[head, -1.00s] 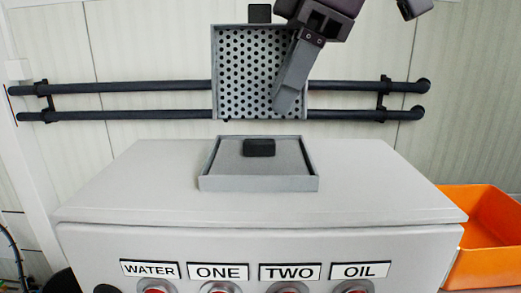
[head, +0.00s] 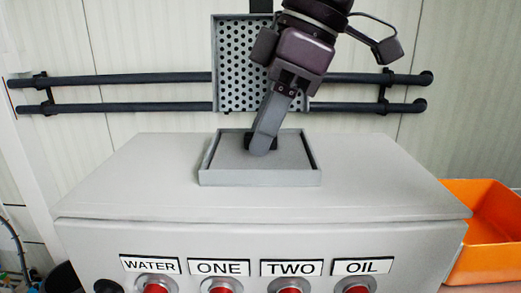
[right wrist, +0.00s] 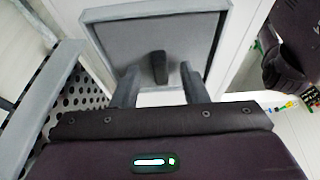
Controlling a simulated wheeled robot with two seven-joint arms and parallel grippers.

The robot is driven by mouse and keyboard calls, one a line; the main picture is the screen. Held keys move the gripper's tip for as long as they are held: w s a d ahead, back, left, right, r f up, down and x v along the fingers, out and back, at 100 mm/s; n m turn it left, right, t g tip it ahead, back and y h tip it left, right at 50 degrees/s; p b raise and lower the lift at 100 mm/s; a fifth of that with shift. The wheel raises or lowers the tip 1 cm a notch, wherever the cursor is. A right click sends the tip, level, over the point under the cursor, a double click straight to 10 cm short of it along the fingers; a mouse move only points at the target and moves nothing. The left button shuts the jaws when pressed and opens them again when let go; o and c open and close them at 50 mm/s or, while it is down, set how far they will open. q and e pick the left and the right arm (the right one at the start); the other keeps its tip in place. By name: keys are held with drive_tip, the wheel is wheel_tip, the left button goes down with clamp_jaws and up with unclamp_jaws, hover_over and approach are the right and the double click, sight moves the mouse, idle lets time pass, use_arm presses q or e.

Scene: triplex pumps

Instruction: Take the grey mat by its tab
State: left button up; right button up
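The grey mat (head: 228,158) lies in a shallow grey tray (head: 260,179) on top of the light cabinet. Its black tab (head: 247,139) stands up from the middle, mostly hidden behind my right gripper (head: 262,150) in the head view. In the right wrist view, the tab (right wrist: 159,67) stands between the two fingertips of the right gripper (right wrist: 158,75), which are open with a gap on each side. The mat (right wrist: 130,45) shows beyond them. My left gripper is not in view.
A framed perforated panel (head: 232,65) stands behind the cabinet (head: 130,190), by two dark horizontal pipes (head: 130,88). Labelled red buttons (head: 289,291) line the cabinet front. An orange bin (head: 480,225) stands at the right. The cabinet top around the tray is clear.

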clamp_jaws()
drive_tip(key=shift+r, duration=0.2)
